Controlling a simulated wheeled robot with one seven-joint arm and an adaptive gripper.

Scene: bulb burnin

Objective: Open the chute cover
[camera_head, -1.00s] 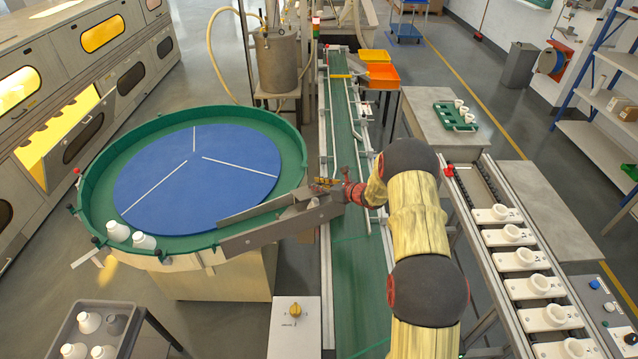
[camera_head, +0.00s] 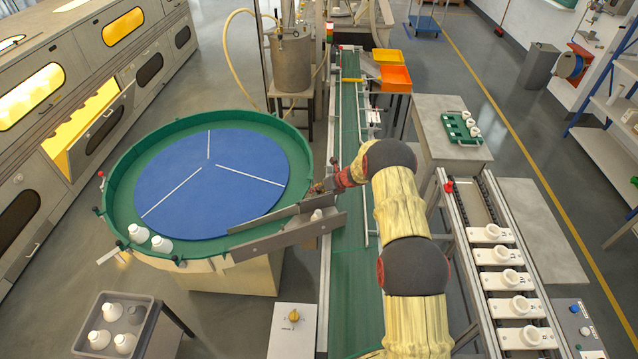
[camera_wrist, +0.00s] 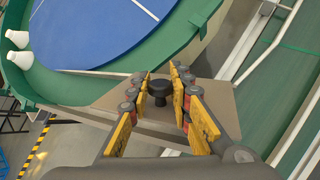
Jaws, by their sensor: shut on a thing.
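The grey metal chute (camera_head: 285,240) runs from the green-rimmed feeder bowl (camera_head: 120,208) toward the green conveyor belt (camera_head: 350,270). My gripper (camera_head: 322,187) is at the far side of that end. In the wrist view, its yellow-padded fingers are either side of a black round knob (camera_wrist: 160,88) on a flat grey-brown plate (camera_wrist: 112,100), which looks like the chute cover. The gripper is shut on the knob. The cover's tilt and hinge are hard to tell, and the fingers hide part of it.
A rail with several white holders (camera_head: 508,281) lies right of my arm.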

